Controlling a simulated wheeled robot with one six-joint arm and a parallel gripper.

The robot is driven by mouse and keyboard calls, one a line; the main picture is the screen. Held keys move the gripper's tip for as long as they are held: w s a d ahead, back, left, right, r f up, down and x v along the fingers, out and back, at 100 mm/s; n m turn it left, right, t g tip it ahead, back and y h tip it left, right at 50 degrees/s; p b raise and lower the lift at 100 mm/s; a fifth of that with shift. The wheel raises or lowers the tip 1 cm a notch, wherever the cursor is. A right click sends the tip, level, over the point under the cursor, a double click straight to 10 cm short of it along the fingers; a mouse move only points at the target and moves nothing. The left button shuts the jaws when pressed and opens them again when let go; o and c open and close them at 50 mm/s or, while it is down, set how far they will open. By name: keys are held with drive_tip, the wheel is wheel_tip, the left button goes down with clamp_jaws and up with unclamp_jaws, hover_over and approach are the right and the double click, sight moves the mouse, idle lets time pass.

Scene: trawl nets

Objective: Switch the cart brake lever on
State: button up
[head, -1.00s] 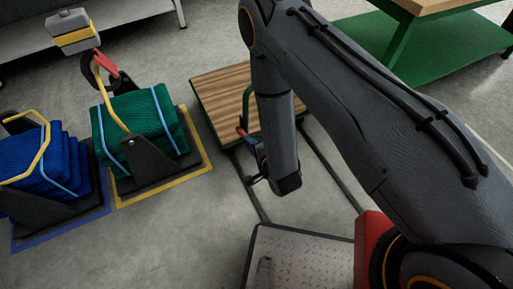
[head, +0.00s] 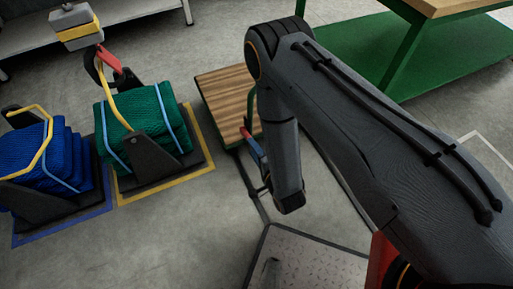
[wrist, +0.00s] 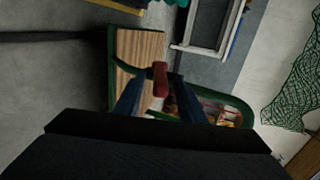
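The cart has a wooden deck (head: 225,95) in a green frame and stands on the floor left of my arm; the deck also shows in the wrist view (wrist: 140,58). A red lever grip (wrist: 160,78) is over the deck's edge in the wrist view, and a small red tip (head: 245,132) shows in the head view. My gripper (wrist: 161,82) has two dark blue fingers, one on each side of the red grip. The grip fills most of the gap between the fingertips. Whether the fingers press on it cannot be told. The lever's lower part is hidden.
Stacks of blue net (head: 35,155) and green net (head: 145,120) stand on marked floor areas at the left. A green workbench (head: 400,55) stands at the back right. A metal tread plate (head: 310,262) lies in front. Grey floor is clear between the nets and the plate.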

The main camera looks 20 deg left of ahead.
drive_tip(key=shift+w+d, duration=0.25)
drive_tip(key=shift+d, duration=0.05)
drive_tip(key=shift+d, duration=0.1)
drive_tip(key=v, duration=0.7)
drive_tip(key=shift+s+p, duration=0.35)
drive_tip(key=shift+r, duration=0.15)
